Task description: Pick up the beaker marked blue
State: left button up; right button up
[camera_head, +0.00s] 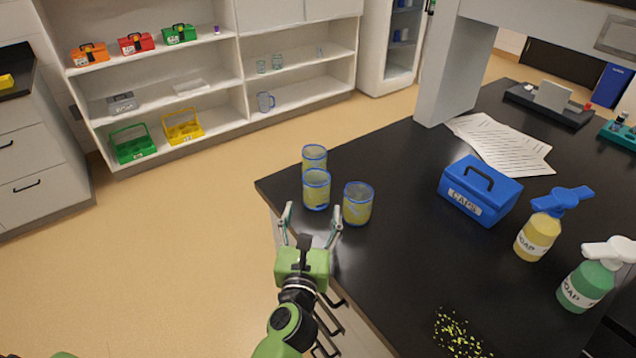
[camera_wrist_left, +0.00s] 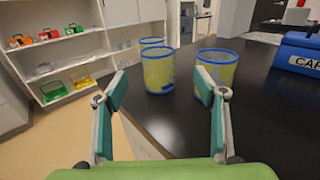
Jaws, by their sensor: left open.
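Three clear beakers with blue rims and yellowish contents stand upright near the corner of the black bench: a back one (camera_head: 314,155), a middle one (camera_head: 316,190) and a right one (camera_head: 357,204). I cannot tell a distinct blue mark that sets one apart. My left gripper (camera_head: 312,214) is open and empty, just in front of the middle beaker. In the left wrist view the middle beaker (camera_wrist_left: 158,72) appears between the open fingertips (camera_wrist_left: 160,88), beyond them. The right beaker (camera_wrist_left: 222,68) is partly hidden by the right finger. My right gripper is not in view.
On the black bench (camera_head: 400,270) are a blue box (camera_head: 480,190), a yellow soap bottle (camera_head: 537,237), a green soap bottle (camera_head: 590,280), papers (camera_head: 498,143) and yellow specks (camera_head: 457,335). A grey post (camera_head: 455,75) rises behind. Shelves (camera_head: 215,75) stand across the floor.

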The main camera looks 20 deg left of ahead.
aim_at(316, 187)
pick_arm(q)
jog(key=w, duration=0.4)
jog(key=shift+a+r+p, duration=0.35)
jog(key=shift+w+a+f, duration=0.1)
jog(key=shift+w, duration=0.45)
jog(key=shift+w+a+f, duration=0.1)
jog(key=shift+w, duration=0.45)
jog(key=shift+w+a+f, duration=0.1)
jog(key=shift+w+a, duration=0.05)
jog(key=shift+w, duration=0.3)
jog(key=shift+w+a, duration=0.15)
jog(key=shift+w, duration=0.2)
jog(key=w, duration=0.3)
jog(key=shift+w+a+f, duration=0.15)
jog(key=shift+a+f, duration=0.05)
jog(key=shift+a, duration=0.2)
jog(key=shift+w, duration=0.3)
jog(key=shift+c, duration=0.3)
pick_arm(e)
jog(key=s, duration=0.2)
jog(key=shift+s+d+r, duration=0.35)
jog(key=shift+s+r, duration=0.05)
pick_arm(q)
jog(key=c, duration=1)
